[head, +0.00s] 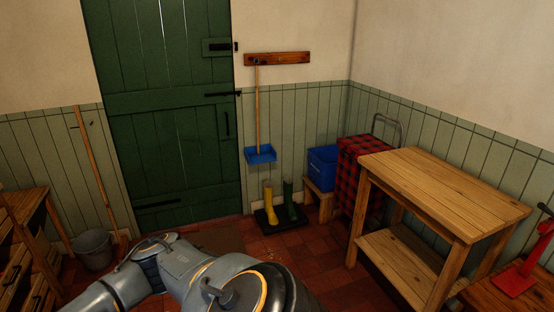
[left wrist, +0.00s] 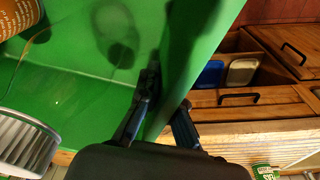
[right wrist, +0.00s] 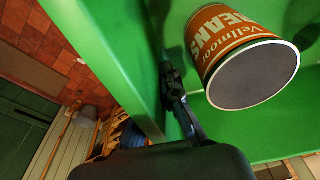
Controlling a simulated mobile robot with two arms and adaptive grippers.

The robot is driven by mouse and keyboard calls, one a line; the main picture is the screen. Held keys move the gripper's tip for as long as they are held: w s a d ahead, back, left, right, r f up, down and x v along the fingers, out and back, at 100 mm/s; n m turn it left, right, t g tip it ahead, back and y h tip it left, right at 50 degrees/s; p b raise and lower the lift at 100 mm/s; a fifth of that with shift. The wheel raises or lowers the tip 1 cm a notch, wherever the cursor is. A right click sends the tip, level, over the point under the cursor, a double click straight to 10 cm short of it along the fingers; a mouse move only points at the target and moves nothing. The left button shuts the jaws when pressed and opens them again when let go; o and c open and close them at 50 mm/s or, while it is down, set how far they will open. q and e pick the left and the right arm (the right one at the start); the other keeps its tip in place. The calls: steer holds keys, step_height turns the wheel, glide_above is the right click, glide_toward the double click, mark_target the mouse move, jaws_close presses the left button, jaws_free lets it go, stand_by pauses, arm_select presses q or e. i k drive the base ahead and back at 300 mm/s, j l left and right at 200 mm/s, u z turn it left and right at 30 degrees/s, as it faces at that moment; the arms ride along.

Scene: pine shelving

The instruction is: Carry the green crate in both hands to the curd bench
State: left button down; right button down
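The green crate is out of the head view. In the left wrist view its wall (left wrist: 205,50) passes between the fingers of my left gripper (left wrist: 165,115), one inside and one outside, closed on it. In the right wrist view my right gripper (right wrist: 178,105) has one finger against the inside of the crate wall (right wrist: 105,60); the other is mostly hidden behind that wall. In the crate are an orange can labelled beans (right wrist: 235,50) and a grey ribbed object (left wrist: 25,145). Neither gripper shows in the head view. I cannot tell which bench is the curd bench.
A two-tier wooden bench (head: 445,190) with a clear top stands at the right. A red stand (head: 515,278) sits on a low wooden surface beside it. A checked trolley (head: 360,165), blue box (head: 322,168), boots (head: 270,203) and bucket (head: 94,250) line the walls near a green door (head: 165,100).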

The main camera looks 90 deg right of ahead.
mark_target(429, 181)
steer(key=z, duration=4.4)
steer(key=i+j+z, duration=0.1)
steer(key=j, duration=0.2)
steer(key=i+j+z, duration=0.2)
steer(key=j, duration=0.45)
steer(key=i+j, duration=0.15)
steer(key=j, duration=0.15)
steer(key=i+j, duration=0.15)
steer(key=j, duration=0.2)
steer(key=i+j, duration=0.15)
steer(key=j, duration=0.15)
steer(key=i+j, duration=0.15)
steer(key=j, duration=0.2)
steer(key=i+j, duration=0.55)
steer(key=i, duration=1.15)
